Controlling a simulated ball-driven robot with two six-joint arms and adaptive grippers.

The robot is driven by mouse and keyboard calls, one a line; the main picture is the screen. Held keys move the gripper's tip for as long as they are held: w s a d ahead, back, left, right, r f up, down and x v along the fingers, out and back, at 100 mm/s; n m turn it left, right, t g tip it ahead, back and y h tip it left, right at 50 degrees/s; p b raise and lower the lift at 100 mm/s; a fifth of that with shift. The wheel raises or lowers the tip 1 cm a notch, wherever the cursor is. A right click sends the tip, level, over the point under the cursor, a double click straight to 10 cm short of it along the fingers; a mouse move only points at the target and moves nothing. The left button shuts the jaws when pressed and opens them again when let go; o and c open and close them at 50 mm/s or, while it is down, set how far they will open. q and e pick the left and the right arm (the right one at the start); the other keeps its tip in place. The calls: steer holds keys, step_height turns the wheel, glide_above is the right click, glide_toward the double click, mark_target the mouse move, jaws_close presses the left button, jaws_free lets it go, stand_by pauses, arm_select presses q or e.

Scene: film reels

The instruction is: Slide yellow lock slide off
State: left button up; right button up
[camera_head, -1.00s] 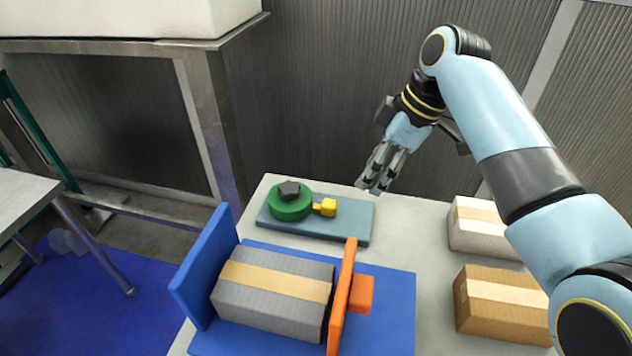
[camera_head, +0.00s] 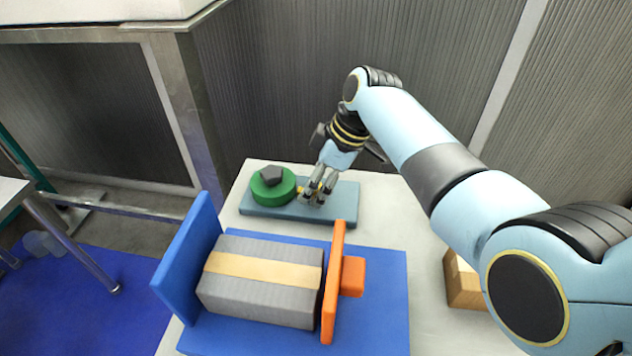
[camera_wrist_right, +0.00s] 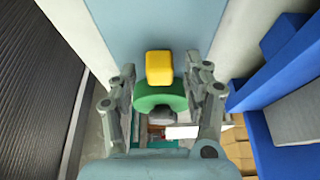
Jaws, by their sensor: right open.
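The yellow lock slide (camera_wrist_right: 160,68) shows in the right wrist view as a rounded block beside the green disc (camera_wrist_right: 160,96). In the head view only a sliver of the slide (camera_head: 300,192) shows, right of the green disc (camera_head: 268,193) with its dark knob (camera_head: 271,174). They sit on a blue-grey plate (camera_head: 345,208). My right gripper (camera_head: 315,196) is open, low over the plate at the slide. In the wrist view its fingers stand either side of the slide, with gaps; contact cannot be made out. My left gripper is not in view.
In front of the plate, a grey box (camera_head: 240,300) lies on a blue base (camera_head: 385,300) between a blue wall (camera_head: 188,255) and an orange plate (camera_head: 334,285). A brown box (camera_head: 462,285) is partly hidden by my right arm. The pale table (camera_head: 425,260) is clear between.

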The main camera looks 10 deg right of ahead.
mark_target(335, 198)
steer(key=c, duration=0.6)
jaws_close()
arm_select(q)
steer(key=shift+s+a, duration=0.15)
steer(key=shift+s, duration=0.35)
arm_select(e)
steer(key=d, duration=0.1)
steer(key=s+d+p, duration=0.1)
steer(key=d+p, duration=0.1)
steer(key=shift+s+d+r, duration=0.2)
steer(key=shift+s, duration=0.05)
steer(key=shift+d+f, duration=0.15)
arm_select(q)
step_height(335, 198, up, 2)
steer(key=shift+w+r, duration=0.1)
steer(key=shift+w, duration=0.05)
arm_select(e)
steer(key=o, duration=0.6)
jaws_free()
